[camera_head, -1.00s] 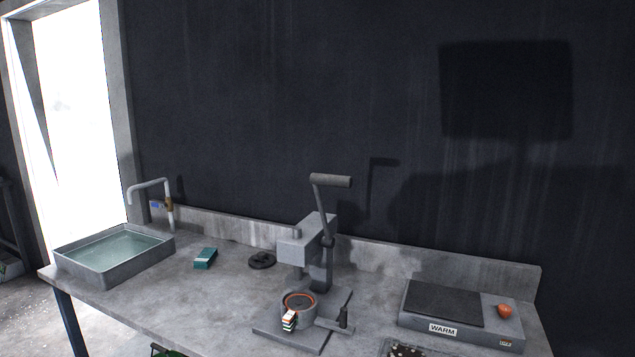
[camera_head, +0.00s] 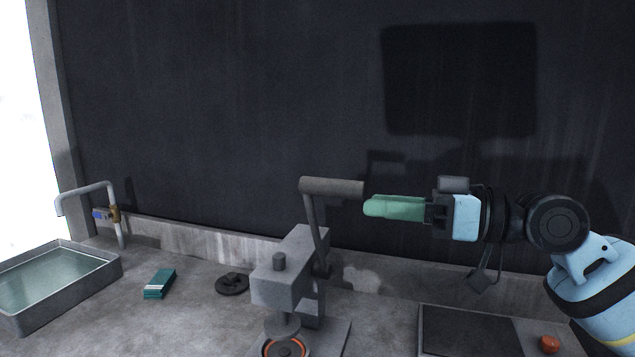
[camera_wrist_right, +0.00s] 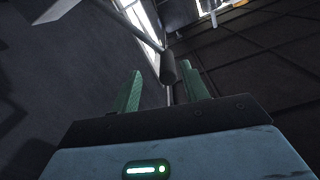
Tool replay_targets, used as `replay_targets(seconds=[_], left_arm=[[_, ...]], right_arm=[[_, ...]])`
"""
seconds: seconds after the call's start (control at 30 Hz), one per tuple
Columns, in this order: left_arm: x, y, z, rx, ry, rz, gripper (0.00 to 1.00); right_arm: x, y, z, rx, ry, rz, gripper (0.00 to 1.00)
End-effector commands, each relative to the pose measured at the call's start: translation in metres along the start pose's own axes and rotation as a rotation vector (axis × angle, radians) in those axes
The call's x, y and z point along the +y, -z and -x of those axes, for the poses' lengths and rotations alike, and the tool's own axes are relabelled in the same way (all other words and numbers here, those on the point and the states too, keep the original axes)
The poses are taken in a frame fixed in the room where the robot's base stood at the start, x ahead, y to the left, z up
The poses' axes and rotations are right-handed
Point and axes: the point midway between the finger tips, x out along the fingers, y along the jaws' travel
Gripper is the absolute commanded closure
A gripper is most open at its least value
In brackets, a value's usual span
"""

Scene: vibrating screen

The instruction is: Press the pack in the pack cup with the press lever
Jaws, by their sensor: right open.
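The press lever stands raised on the grey press (camera_head: 288,270), its dark handle (camera_head: 332,187) near the top. My right gripper (camera_head: 372,207) is open, with green fingers pointing left, just right of and slightly below the handle's right end. In the right wrist view the handle's end (camera_wrist_right: 168,68) shows between the two open fingers, with no finger visibly closed on it. The pack cup (camera_head: 304,347), with an orange ring, sits under the press plunger (camera_head: 282,326) and is cut off by the bottom edge. A dark disc shows inside it. My left gripper is out of view.
A warming plate (camera_head: 465,335) with an orange knob (camera_head: 549,343) is at the lower right, under my right arm. A water basin (camera_head: 60,280), a tap (camera_head: 88,195), a teal box (camera_head: 160,283) and a dark round part (camera_head: 232,284) are to the left. A dark wall stands behind.

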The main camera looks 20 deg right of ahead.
Motion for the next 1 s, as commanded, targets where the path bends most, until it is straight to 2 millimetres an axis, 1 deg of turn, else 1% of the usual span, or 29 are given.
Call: replay_targets(seconds=[0.03,0.1,0.27,0.37,0.47,0.8,1.0], left_arm=[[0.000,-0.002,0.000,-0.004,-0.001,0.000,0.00],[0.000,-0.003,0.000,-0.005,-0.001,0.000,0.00],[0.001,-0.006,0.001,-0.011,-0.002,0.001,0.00],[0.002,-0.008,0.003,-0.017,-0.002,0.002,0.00],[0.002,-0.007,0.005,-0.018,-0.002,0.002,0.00],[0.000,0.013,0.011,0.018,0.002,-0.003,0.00],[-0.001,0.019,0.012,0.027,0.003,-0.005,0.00]], right_arm=[[-0.003,0.007,0.003,0.005,0.007,0.006,0.55],[-0.007,0.014,0.005,0.010,0.015,0.008,0.55],[-0.008,0.017,0.007,0.012,0.018,0.008,0.55],[-0.009,0.018,0.004,0.013,0.019,0.008,0.55],[-0.010,0.019,-0.004,0.015,0.021,0.009,0.55],[-0.011,0.021,-0.052,0.017,0.020,0.010,0.55],[-0.010,0.019,-0.069,0.015,0.018,0.009,0.55]])
